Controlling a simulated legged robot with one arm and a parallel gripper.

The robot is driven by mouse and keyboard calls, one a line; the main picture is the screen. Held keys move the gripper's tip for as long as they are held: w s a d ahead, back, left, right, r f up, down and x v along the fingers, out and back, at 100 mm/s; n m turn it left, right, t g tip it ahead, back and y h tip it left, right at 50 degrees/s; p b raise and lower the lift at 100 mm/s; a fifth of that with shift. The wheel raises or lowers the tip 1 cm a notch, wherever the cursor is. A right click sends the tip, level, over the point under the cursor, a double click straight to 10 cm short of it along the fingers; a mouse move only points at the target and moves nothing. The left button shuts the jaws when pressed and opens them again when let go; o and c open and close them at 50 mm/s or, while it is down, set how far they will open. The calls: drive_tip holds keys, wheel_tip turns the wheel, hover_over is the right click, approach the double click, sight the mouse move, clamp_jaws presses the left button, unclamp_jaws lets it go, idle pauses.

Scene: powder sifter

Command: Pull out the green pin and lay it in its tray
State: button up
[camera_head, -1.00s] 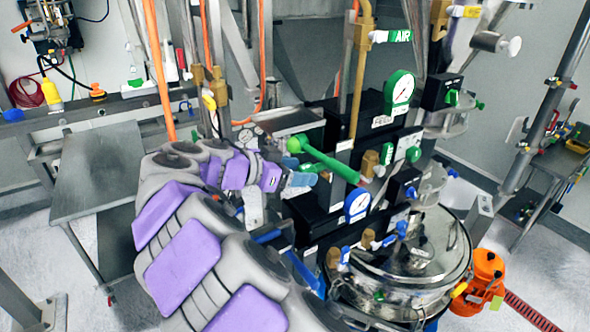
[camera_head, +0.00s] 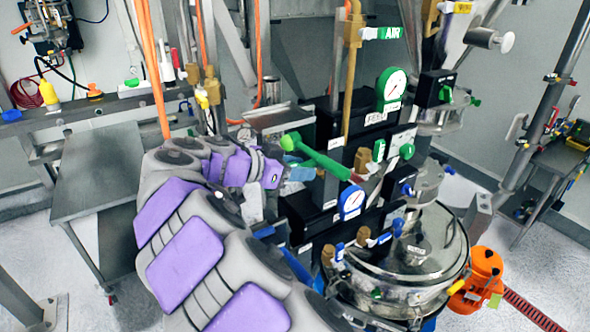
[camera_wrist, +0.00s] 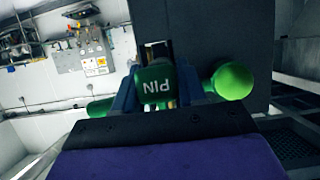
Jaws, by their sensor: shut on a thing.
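The green pin (camera_wrist: 156,88), marked PIN, shows its end in the wrist view, between the two blue fingers of my gripper (camera_wrist: 158,92). My gripper is shut on it. A dark block stands right behind the pin; I cannot tell how far the pin sits in it. In the head view my gripper (camera_head: 300,175) is a small blue shape at the machine's left side, partly behind the green lever, and the pin is hidden there. I cannot make out the pin's tray in either view.
A green ball-ended lever (camera_head: 318,158) crosses close to my gripper; its ball (camera_wrist: 232,80) is just right of the fingers. Gauges and valves crowd the black machine. A round metal sifter (camera_head: 410,262) stands front right. A grey table (camera_head: 98,170) at left is mostly bare.

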drive_tip(key=shift+d+f, duration=0.1)
drive_tip(key=shift+d, duration=0.1)
drive_tip(key=shift+s+a+b, duration=0.15)
drive_tip(key=shift+s+b, duration=0.05)
drive_tip(key=shift+b, duration=0.2)
drive_tip(key=shift+s+a, duration=0.15)
drive_tip(key=shift+a, duration=0.5)
drive_tip(key=shift+s+a+b, duration=0.1)
drive_tip(key=shift+s+b, duration=0.05)
drive_tip(key=shift+b, duration=0.25)
drive_tip(key=shift+s+a+b, duration=0.2)
drive_tip(key=shift+b, duration=0.2)
drive_tip(key=shift+s+a+b, duration=0.6)
drive_tip(key=shift+a, duration=0.35)
drive_tip(key=shift+s+a+b, duration=0.35)
drive_tip(key=shift+s+a, duration=0.25)
drive_tip(key=shift+a, duration=0.25)
drive_tip(key=shift+s+a+b, duration=0.35)
drive_tip(key=shift+s+a, duration=0.2)
drive_tip(key=shift+a, duration=0.3)
